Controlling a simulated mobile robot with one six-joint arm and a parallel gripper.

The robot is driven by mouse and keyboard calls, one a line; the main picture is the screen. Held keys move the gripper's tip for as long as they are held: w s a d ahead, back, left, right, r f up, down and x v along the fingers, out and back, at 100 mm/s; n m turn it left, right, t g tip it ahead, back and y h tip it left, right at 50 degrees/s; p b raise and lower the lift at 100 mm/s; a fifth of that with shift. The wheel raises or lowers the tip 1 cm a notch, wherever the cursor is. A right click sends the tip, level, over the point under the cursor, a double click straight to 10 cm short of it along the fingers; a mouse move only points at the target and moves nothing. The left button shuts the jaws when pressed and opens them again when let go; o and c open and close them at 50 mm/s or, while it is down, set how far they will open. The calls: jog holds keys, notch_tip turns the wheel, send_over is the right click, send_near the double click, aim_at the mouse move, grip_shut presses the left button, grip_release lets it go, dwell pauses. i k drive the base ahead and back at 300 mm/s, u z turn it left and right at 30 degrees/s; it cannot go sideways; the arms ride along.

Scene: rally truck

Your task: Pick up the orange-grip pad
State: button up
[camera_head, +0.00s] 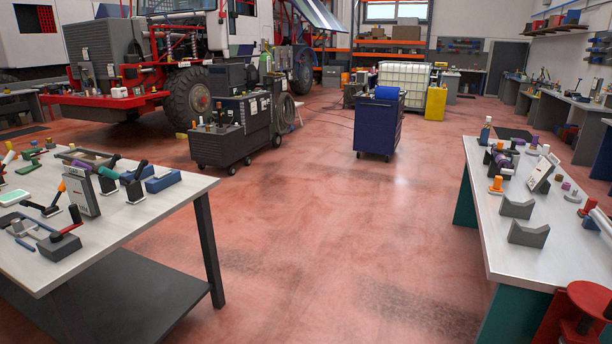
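I cannot tell for certain which object is the orange-grip pad. On the left table (150,215), a small orange piece (62,187) shows beside an upright grey block (82,192), above a dark tool (45,208). On the right table (510,262), a small orange piece (496,184) stands upright near the left edge. Both are small in view, and neither clearly shows a pad under it. My gripper is not in view.
Two grey V-shaped blocks (528,233) sit on the right table. Open red floor (330,240) lies between the tables. A blue cabinet (378,128) and a dark wheeled cart (232,130) stand beyond. A red round object (580,303) is at lower right.

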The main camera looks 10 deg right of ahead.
aim_at(496, 189)
jog(key=z, duration=0.2)
jog(key=i, duration=1.75)
jog(key=z, duration=0.4)
jog(key=i, duration=0.8)
jog(key=z, duration=0.3)
jog(key=i, duration=1.4)
jog(key=z, duration=0.2)
